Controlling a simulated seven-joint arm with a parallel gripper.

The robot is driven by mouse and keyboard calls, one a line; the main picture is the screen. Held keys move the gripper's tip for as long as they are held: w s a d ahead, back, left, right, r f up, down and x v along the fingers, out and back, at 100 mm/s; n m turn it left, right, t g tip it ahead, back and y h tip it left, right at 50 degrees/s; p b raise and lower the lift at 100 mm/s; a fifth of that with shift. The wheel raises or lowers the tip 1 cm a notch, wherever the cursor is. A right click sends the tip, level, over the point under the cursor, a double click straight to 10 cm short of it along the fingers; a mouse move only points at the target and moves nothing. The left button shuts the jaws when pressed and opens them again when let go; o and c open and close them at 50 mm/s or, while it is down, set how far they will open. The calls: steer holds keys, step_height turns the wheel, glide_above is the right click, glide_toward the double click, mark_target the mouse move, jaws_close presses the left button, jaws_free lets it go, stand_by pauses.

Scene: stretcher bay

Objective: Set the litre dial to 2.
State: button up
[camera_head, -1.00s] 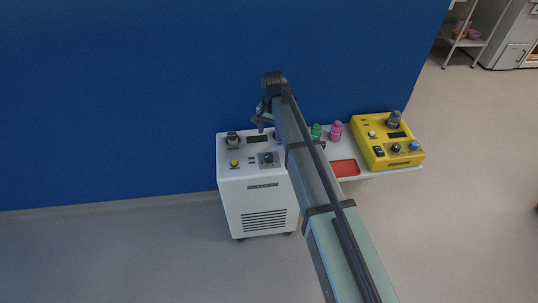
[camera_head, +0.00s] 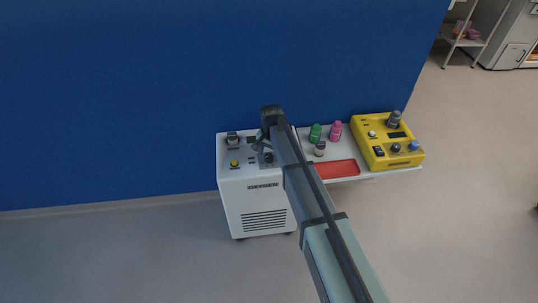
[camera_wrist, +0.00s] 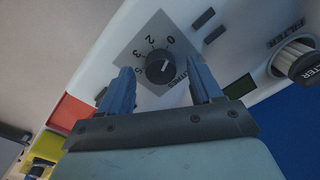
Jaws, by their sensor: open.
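In the head view the dial (camera_head: 268,158) is on the sloped top of the white oxygen machine (camera_head: 232,180), partly beside my arm. My gripper (camera_wrist: 162,72) is open, its two blue-grey fingers on either side of the dial in the wrist view. I cannot tell whether they touch it. In the head view my gripper (camera_head: 261,145) is just above the dial.
The filter knob (camera_wrist: 302,66) and a yellow button (camera_head: 234,162) share the panel. To the right are a red tray (camera_head: 338,169), a green bottle (camera_head: 315,133), a pink bottle (camera_head: 336,131), a small grey-capped bottle (camera_head: 320,149) and a yellow device (camera_head: 372,155). A blue wall stands behind.

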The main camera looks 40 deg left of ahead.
steer(key=shift+f, duration=0.55)
steer(key=shift+c, duration=0.3)
steer(key=c, duration=1)
steer(key=shift+n, duration=0.4)
steer(key=n, duration=0.3)
steer(key=shift+n, duration=0.3)
steer(key=n, duration=0.4)
steer(key=shift+n, duration=0.3)
